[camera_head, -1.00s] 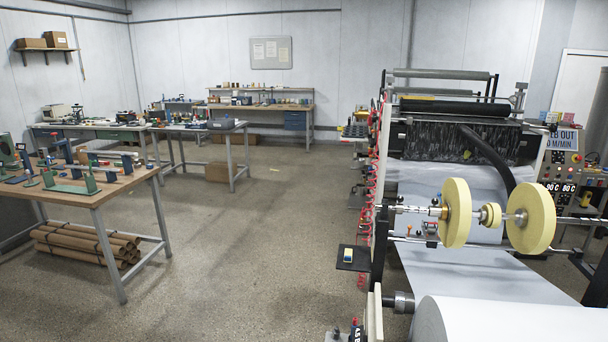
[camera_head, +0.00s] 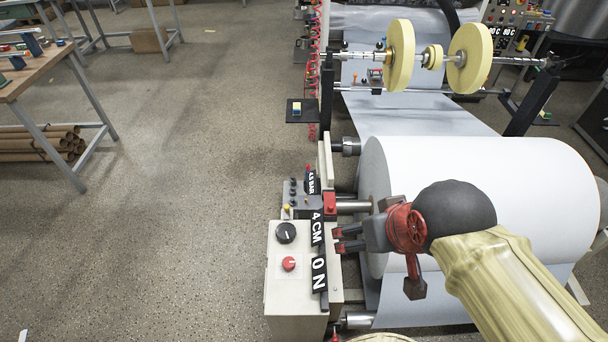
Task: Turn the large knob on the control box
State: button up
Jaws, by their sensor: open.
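The control box (camera_head: 280,294) is a beige box at the lower middle of the view, beside the big white roll. A large black knob (camera_head: 286,233) with a white pointer mark sits near the far end of its top face. A smaller red knob (camera_head: 289,264) sits nearer to me on a pale plate. My gripper (camera_head: 339,240) is open, just right of the box, with its two fingers pointing left toward the large knob. It appears empty and apart from the knob.
The large white paper roll (camera_head: 500,190) lies right behind my arm. A small grey unit with buttons (camera_head: 300,203) and a red block (camera_head: 330,203) stand just beyond the box. Yellow discs (camera_head: 400,55) sit on a shaft farther back. The floor (camera_head: 180,240) left of the box is clear.

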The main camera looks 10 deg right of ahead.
aim_at(286, 232)
jog(key=l+u, duration=0.75)
jog(key=j, duration=0.1)
